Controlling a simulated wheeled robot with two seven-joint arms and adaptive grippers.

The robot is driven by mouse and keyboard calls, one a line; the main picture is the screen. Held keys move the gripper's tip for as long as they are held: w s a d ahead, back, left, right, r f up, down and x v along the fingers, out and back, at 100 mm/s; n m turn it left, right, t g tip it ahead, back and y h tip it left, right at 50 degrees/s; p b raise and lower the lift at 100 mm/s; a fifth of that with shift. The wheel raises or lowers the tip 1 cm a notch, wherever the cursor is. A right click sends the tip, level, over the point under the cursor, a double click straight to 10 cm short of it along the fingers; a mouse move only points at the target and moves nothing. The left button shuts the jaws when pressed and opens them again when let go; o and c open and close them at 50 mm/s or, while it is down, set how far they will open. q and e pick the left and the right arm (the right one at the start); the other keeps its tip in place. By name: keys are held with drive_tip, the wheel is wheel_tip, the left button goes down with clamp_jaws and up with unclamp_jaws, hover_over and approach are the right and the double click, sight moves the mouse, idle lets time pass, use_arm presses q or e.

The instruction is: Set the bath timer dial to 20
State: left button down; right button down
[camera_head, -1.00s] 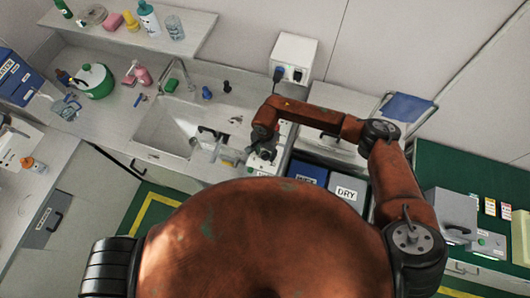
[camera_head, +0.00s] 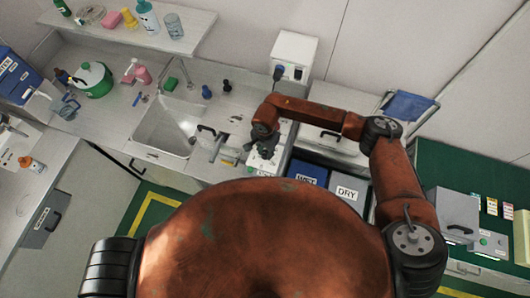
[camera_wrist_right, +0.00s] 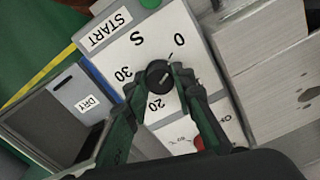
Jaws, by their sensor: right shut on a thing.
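The bath timer dial (camera_wrist_right: 157,79) is a round black knob on a white panel (camera_wrist_right: 205,71) marked 0, 20, 30 and a character like S or 5. A pale line crosses the knob, but I cannot tell which number it marks. My right gripper (camera_wrist_right: 159,84) is shut on the dial, one green finger on each side. In the head view, my right gripper (camera_head: 262,143) is over the white timer box (camera_head: 262,165), and the dial is hidden under it. My left gripper is not in view.
A START label (camera_wrist_right: 110,28) and a green button (camera_wrist_right: 150,3) are on the panel; a red part (camera_wrist_right: 198,143) is by the right finger. A grey DRY bin (camera_head: 346,190) and a blue WET bin (camera_head: 308,174) stand right of the box. A sink (camera_head: 163,133) is left.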

drive_tip(key=m+b, duration=0.6)
drive_tip(key=shift+f+m+b, duration=0.2)
drive_tip(key=shift+m+b, duration=0.15)
drive_tip(key=shift+m, duration=0.05)
drive_tip(key=m+b, duration=0.3)
drive_tip(key=m, duration=0.1)
drive_tip(key=shift+m, duration=0.3)
drive_tip(key=m+b, duration=0.2)
drive_tip(key=m, duration=0.1)
drive_tip(key=shift+m, duration=0.3)
drive_tip(key=m+b, duration=0.2)
drive_tip(key=m, duration=0.1)
drive_tip(key=shift+r+m, duration=0.1)
drive_tip(key=shift+m, duration=0.3)
drive_tip(key=m+b, duration=0.1)
drive_tip(key=m, duration=0.2)
drive_tip(key=m+b, duration=0.1)
drive_tip(key=m, duration=0.4)
drive_tip(key=shift+w, duration=0.1)
drive_tip(key=shift+r+m, duration=0.1)
drive_tip(key=shift+m, duration=1.8)
